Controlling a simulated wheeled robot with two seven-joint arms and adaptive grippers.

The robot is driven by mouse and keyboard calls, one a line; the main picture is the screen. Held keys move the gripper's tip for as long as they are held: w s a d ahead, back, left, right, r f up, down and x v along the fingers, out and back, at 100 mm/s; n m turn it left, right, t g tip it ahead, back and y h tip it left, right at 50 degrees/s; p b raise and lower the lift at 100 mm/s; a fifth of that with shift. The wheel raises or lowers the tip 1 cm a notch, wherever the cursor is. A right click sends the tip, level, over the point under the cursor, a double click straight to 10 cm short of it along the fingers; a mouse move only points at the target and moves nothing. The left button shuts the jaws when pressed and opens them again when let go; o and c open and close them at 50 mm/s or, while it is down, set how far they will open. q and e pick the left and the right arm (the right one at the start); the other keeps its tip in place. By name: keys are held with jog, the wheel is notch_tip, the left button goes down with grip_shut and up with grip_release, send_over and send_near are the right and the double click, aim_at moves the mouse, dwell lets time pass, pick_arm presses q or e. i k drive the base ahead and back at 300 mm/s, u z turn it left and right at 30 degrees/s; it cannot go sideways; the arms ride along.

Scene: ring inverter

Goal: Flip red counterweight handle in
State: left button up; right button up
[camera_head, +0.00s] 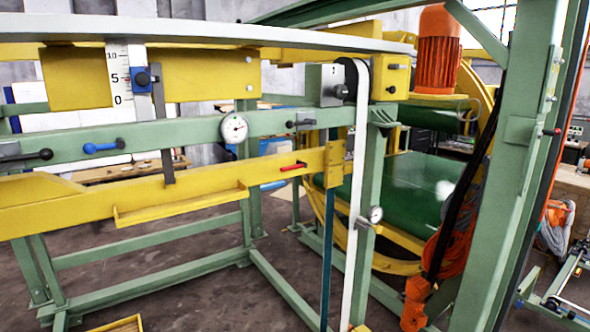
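A red handle (292,167) sits on the front face of the long yellow beam (215,182), near the beam's right end. It lies almost level, tilted slightly, with its red grip at the left and a small fitting at its right end. I take it to be the counterweight handle. Neither of my grippers shows in this view, and nothing touches the red handle.
A green rail (190,134) with a dial gauge (234,128), a blue lever (103,146) and a black lever (33,155) runs above the beam. A yellow ledge (180,205) juts below. A thick green post (515,170) with an orange coil (455,245) stands at right.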

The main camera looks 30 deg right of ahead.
aim_at(300, 163)
jog(key=z, duration=0.6)
jog(key=i, duration=0.85)
jog(key=z, duration=0.05)
